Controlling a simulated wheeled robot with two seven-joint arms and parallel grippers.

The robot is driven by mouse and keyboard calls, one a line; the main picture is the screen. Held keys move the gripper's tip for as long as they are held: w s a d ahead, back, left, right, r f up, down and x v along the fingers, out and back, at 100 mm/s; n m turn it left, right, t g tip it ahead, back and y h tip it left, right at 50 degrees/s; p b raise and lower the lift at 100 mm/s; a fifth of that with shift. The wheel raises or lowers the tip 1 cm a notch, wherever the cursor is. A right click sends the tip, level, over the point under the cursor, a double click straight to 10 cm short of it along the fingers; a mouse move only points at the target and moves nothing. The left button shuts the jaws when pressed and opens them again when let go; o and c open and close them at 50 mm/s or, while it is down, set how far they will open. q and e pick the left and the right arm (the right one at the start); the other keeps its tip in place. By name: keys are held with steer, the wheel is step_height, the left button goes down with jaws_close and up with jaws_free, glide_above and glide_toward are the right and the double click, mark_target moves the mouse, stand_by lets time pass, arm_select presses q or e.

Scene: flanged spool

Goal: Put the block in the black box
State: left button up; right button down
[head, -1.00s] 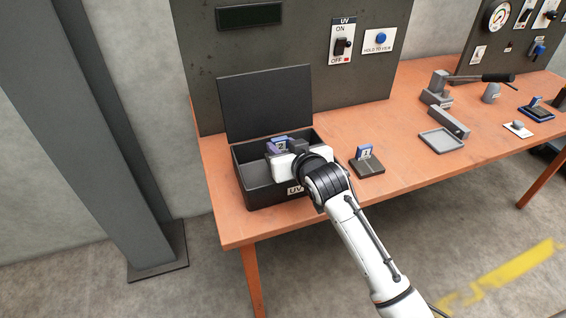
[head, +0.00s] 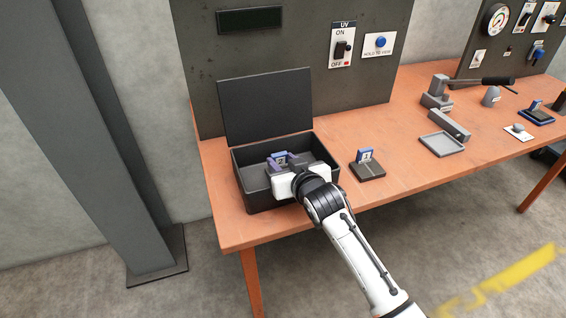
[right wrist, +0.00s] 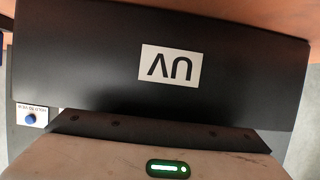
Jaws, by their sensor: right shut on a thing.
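The black box (head: 242,178) stands on the left end of the orange bench with its lid (head: 266,106) raised. My right gripper (head: 281,165) is inside the box opening, reaching in from the front right. It is shut on the small blue block (head: 280,156), which has a pale label and shows just beyond the white gripper body. The fingers partly hide the block, and I cannot tell whether it touches the box floor. In the right wrist view the front wall of the black box (right wrist: 220,60) fills much of the picture with its UV label upside down. My left gripper is not in view.
A similar blue piece (head: 364,155) stands in a dark holder (head: 368,172) right of the box. A grey tray (head: 442,144) and a lever press (head: 437,95) stand farther right. The dark panel with the UV switch (head: 341,46) rises behind the box.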

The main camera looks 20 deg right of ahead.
steer(key=shift+s+f, duration=0.2)
steer(key=shift+f, duration=0.4)
steer(key=c, duration=1.2)
jaws_free()
steer(key=shift+f, duration=0.3)
steer(key=shift+r, duration=0.4)
steer(key=r+p+v, duration=0.1)
steer(key=v, duration=1.1)
steer(key=shift+p, duration=0.35)
steer(key=shift+w+r, duration=0.1)
steer(key=shift+w, duration=0.05)
